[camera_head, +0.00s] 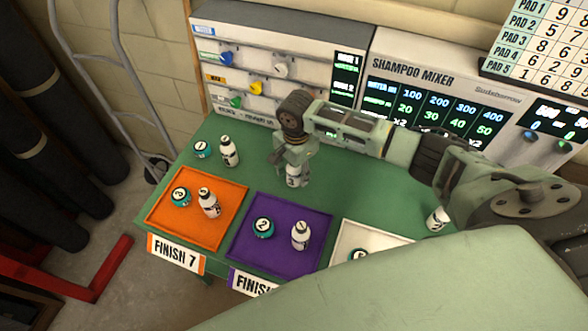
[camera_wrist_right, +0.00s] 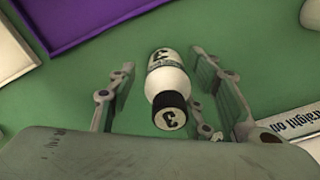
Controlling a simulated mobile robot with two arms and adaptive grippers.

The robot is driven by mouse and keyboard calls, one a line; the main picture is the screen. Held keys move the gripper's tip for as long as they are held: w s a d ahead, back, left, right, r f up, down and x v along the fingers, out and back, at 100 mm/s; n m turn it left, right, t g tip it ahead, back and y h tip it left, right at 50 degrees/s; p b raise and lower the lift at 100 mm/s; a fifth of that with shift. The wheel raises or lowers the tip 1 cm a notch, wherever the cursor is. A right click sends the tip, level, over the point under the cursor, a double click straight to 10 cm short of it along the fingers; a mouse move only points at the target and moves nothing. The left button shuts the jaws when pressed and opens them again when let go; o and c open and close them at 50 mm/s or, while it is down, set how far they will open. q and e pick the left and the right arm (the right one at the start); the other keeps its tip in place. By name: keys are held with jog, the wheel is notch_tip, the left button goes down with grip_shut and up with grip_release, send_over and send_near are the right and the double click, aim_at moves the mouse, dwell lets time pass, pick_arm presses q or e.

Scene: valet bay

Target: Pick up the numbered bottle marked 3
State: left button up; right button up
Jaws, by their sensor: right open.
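The bottle marked 3 (camera_wrist_right: 167,76) is white with a black cap. It stands on the green table, and a 3 shows on both its cap and its label in the right wrist view. In the head view the bottle (camera_head: 293,180) is partly hidden under my right gripper (camera_head: 294,163). My right gripper is open, pointing down, with one finger on each side of the bottle. In the wrist view, green gaps show between the bottle and both fingers. My left gripper is not in view.
Other white bottles stand at the back left (camera_head: 229,152), on the orange tray (camera_head: 226,234), on the purple tray (camera_head: 318,262) and at right (camera_head: 436,218). Teal round pots sit nearby. A white tray (camera_head: 385,240) is at front right. The shampoo mixer (camera_head: 440,75) bounds the back.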

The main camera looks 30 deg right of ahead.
jog(key=shift+f, duration=0.4)
jog(key=shift+c, duration=0.4)
grip_shut()
jog(key=shift+r, duration=0.15)
